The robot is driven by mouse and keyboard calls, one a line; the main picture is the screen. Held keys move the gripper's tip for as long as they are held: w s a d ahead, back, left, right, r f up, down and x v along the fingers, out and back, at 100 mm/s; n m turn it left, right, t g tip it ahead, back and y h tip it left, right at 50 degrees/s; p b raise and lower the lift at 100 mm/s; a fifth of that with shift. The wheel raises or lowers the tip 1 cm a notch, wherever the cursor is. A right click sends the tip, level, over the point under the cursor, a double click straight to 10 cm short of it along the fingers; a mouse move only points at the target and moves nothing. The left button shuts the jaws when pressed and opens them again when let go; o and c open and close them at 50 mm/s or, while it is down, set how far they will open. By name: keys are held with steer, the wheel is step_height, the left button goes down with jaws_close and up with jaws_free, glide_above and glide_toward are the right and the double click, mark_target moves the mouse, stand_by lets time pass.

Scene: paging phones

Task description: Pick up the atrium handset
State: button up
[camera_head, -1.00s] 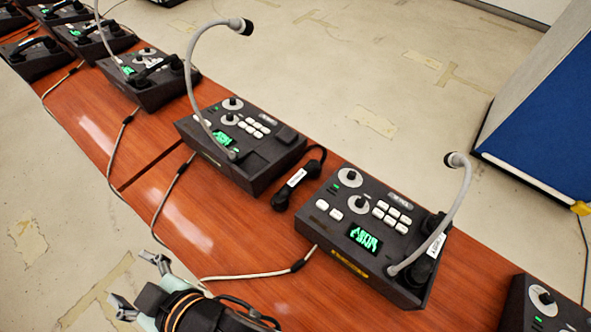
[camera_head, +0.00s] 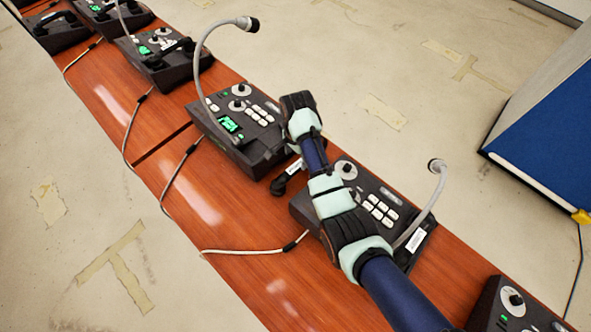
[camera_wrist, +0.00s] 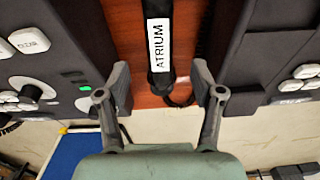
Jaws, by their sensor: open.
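The atrium handset (camera_head: 279,187) is black and lies on the wooden desk in the gap between two paging phones. In the wrist view the handset (camera_wrist: 159,45) carries a white label reading ATRIUM and runs upward out of the picture. My gripper (camera_wrist: 161,80) is open, with one finger to each side of the handset's line, and nothing is held. Whether the fingers are down at the handset's height I cannot tell. In the head view my arm covers the fingers and the far end of the handset.
A paging phone with a gooseneck microphone (camera_head: 222,122) stands left of the gap, and another (camera_head: 384,193) stands right of it, partly behind my arm. Both bodies rise close beside the fingers. A pale cable (camera_head: 255,250) lies on the desk (camera_head: 192,200). A blue panel (camera_head: 550,130) stands at right.

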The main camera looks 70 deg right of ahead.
mark_target(296, 167)
steer(key=f+b, duration=0.1)
steer(key=f, duration=0.1)
steer(key=f+b, duration=0.1)
steer(key=f, duration=0.2)
steer(key=f+b, duration=0.1)
steer(key=f, duration=0.2)
steer(key=shift+a, duration=0.3)
steer(key=shift+r, duration=0.1)
jaws_close()
